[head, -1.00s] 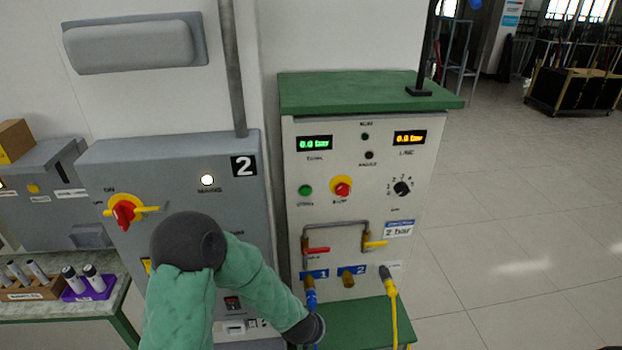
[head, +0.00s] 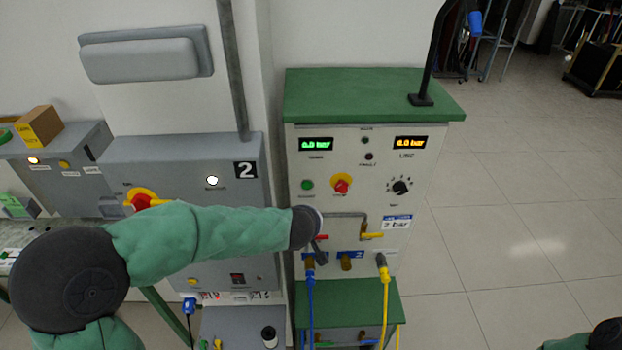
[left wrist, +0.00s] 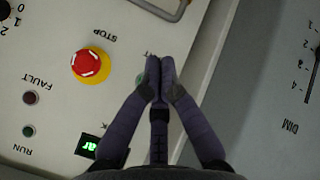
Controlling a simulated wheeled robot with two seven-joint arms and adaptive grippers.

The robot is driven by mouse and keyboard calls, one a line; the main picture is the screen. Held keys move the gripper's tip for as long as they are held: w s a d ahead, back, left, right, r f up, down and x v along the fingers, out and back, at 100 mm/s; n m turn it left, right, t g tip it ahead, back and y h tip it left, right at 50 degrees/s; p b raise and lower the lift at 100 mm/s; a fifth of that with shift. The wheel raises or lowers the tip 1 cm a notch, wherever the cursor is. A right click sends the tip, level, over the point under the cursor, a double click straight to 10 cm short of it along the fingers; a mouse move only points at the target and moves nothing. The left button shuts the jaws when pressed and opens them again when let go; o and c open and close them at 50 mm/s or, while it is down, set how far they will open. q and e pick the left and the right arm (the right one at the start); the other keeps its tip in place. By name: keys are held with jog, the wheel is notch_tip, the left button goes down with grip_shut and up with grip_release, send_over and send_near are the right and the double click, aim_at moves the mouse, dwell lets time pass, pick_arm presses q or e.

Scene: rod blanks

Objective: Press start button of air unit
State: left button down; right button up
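The air unit (head: 436,140) is a pale panel with a green top. Its green start button (head: 307,185) is on the panel's left, below the green display. In the left wrist view the button (left wrist: 140,79) shows beside my fingertips, partly covered by them. My left gripper (left wrist: 160,66) is shut and empty, fingertips together; I cannot tell how far they are from the panel. In the head view my left gripper (head: 320,250) is in front of the panel, lower than the button. My right gripper is out of view.
The red stop button (head: 341,184) on its yellow base is right of the start button. Valves with red and yellow (head: 371,236) handles and blue and yellow (head: 385,290) hoses are below. A grey mains cabinet (head: 120,160) is at left.

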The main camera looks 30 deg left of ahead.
aim_at(307, 186)
pick_arm(q)
jog(key=shift+r, duration=0.3)
jog(key=shift+w+a, duration=0.1)
jog(key=w+a+p, duration=0.1)
jog(key=w+a, duration=0.3)
jog(key=w, duration=0.3)
jog(key=shift+w+a, duration=0.15)
jog(key=shift+a, duration=0.1)
dwell(0.6)
dwell(1.0)
